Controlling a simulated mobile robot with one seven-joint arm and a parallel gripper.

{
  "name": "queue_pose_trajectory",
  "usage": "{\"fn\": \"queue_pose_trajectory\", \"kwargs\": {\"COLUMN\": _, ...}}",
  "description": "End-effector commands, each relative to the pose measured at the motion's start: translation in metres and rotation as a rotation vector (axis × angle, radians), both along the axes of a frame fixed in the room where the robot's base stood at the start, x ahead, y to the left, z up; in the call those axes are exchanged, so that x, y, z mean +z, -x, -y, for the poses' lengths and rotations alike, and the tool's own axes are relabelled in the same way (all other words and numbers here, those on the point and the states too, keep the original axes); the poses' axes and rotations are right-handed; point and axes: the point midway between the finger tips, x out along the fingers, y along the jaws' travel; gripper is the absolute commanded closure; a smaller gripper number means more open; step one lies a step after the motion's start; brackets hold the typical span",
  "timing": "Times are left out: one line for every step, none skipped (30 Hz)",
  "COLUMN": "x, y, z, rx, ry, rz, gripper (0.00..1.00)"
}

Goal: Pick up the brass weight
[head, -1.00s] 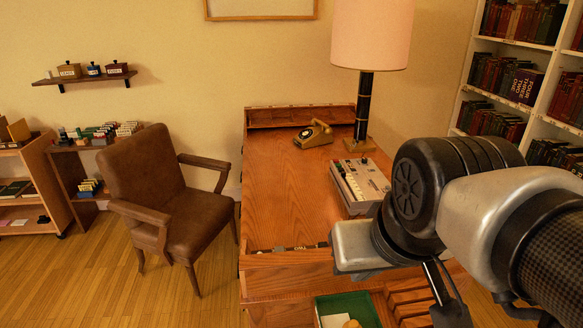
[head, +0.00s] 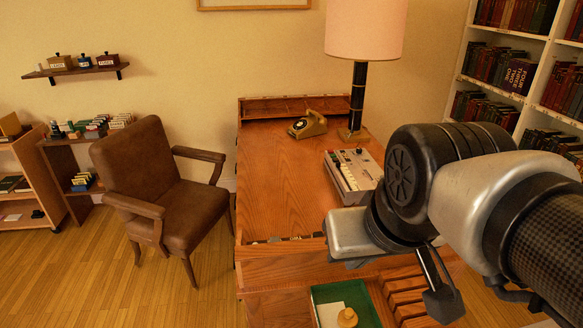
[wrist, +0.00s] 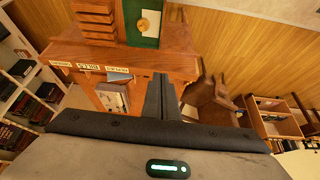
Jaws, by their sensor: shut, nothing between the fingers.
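The brass weight (head: 347,317) is a small round golden piece with a knob. It sits in a green-lined tray (head: 369,303) at the near side of the desk, by a pale card, low in the head view. The wrist view also shows the weight (wrist: 143,25) at the top, on the green lining (wrist: 134,38). My gripper (wrist: 160,80) is shut and empty, its two dark fingers together. It is apart from the weight, which appears beyond the fingertips and slightly left of them. In the head view my arm hides the fingertips.
Wooden slots (head: 405,295) lie right of the tray. A brown armchair (head: 165,185) stands left of the desk. Bookshelves (head: 510,75) are at right.

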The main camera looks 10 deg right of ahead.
Motion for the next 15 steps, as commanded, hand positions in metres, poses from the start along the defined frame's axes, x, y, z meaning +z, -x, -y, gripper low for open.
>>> {"fn": "queue_pose_trajectory", "kwargs": {"x": 0.0, "y": 0.0, "z": 0.0, "rx": 0.0, "ry": 0.0, "rz": 0.0, "gripper": 1.0}}
{"fn": "queue_pose_trajectory", "kwargs": {"x": 0.0, "y": 0.0, "z": 0.0, "rx": 0.0, "ry": 0.0, "rz": 0.0, "gripper": 1.0}}
{"fn": "queue_pose_trajectory", "kwargs": {"x": 0.0, "y": 0.0, "z": 0.0, "rx": 0.0, "ry": 0.0, "rz": 0.0, "gripper": 1.0}}
{"fn": "queue_pose_trajectory", "kwargs": {"x": 0.0, "y": 0.0, "z": 0.0, "rx": 0.0, "ry": 0.0, "rz": 0.0, "gripper": 1.0}}
{"fn": "queue_pose_trajectory", "kwargs": {"x": 0.0, "y": 0.0, "z": 0.0, "rx": 0.0, "ry": 0.0, "rz": 0.0, "gripper": 1.0}}
{"fn": "queue_pose_trajectory", "kwargs": {"x": 0.0, "y": 0.0, "z": 0.0, "rx": 0.0, "ry": 0.001, "rz": 0.0, "gripper": 0.93}}
{"fn": "queue_pose_trajectory", "kwargs": {"x": -0.001, "y": -0.001, "z": 0.001, "rx": -0.003, "ry": 0.003, "rz": 0.0, "gripper": 0.88}}
{"fn": "queue_pose_trajectory", "kwargs": {"x": -0.003, "y": -0.003, "z": 0.003, "rx": -0.008, "ry": 0.007, "rz": -0.002, "gripper": 0.83}}
{"fn": "queue_pose_trajectory", "kwargs": {"x": -0.006, "y": -0.007, "z": 0.008, "rx": -0.022, "ry": 0.019, "rz": -0.004, "gripper": 0.76}}
{"fn": "queue_pose_trajectory", "kwargs": {"x": -0.011, "y": -0.011, "z": 0.014, "rx": -0.035, "ry": 0.033, "rz": -0.006, "gripper": 0.71}}
{"fn": "queue_pose_trajectory", "kwargs": {"x": -0.016, "y": -0.017, "z": 0.022, "rx": -0.052, "ry": 0.052, "rz": -0.008, "gripper": 0.66}}
{"fn": "queue_pose_trajectory", "kwargs": {"x": -0.025, "y": -0.026, "z": 0.034, "rx": -0.079, "ry": 0.081, "rz": -0.01, "gripper": 0.59}}
{"fn": "queue_pose_trajectory", "kwargs": {"x": -0.033, "y": -0.035, "z": 0.045, "rx": -0.1, "ry": 0.108, "rz": -0.011, "gripper": 0.54}}
{"fn": "queue_pose_trajectory", "kwargs": {"x": -0.043, "y": -0.044, "z": 0.057, "rx": -0.117, "ry": 0.137, "rz": -0.011, "gripper": 0.49}}
{"fn": "queue_pose_trajectory", "kwargs": {"x": -0.056, "y": -0.057, "z": 0.073, "rx": -0.138, "ry": 0.176, "rz": -0.01, "gripper": 0.43}}
